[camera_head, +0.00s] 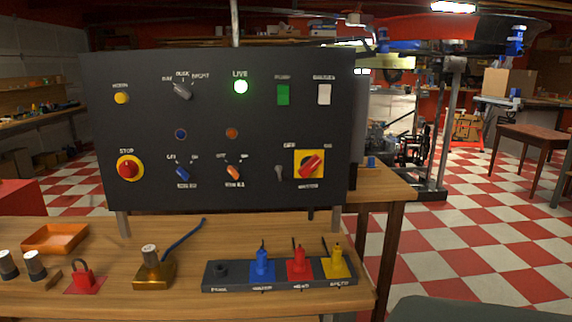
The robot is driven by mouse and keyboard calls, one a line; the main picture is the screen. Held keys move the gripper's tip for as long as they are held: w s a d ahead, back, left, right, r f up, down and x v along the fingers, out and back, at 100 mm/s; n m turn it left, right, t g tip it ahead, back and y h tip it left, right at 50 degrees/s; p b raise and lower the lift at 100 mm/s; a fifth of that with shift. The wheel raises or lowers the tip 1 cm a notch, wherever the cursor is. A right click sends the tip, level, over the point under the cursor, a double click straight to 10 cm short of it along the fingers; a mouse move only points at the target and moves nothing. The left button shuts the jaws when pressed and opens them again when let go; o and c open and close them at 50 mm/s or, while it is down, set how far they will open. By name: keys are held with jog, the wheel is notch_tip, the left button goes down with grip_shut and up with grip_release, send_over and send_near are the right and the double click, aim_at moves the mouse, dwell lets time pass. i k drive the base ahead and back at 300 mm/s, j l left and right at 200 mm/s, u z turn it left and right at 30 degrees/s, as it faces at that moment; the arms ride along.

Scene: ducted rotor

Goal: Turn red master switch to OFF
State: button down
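The red master switch (311,166) is a red rotary handle on a yellow square plate (301,174) at the lower right of the dark control panel (210,130). Its handle is tilted, with the upper end toward the right. Small labels sit above the plate at left and right, and another below it; they are too small to read surely. The green lamp (241,87) under the label LIVE is lit. My gripper is not in view, and nothing touches the switch.
A red STOP button (129,168), a blue knob (182,173) and an orange knob (234,173) share the switch's row. The wooden bench (190,300) below holds a connector strip (233,283), a brass block (153,273), a red padlock (84,275) and an orange tray (55,239).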

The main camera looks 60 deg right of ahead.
aim_at(309, 163)
jog(key=z, duration=1.8)
jog(key=i+l+z, duration=0.15)
jog(key=l, duration=0.25)
jog(key=i+l+z, duration=0.15)
jog(key=l, duration=0.25)
jog(key=i+l+z, duration=0.15)
jog(key=i+l, duration=0.1)
jog(key=l, duration=0.1)
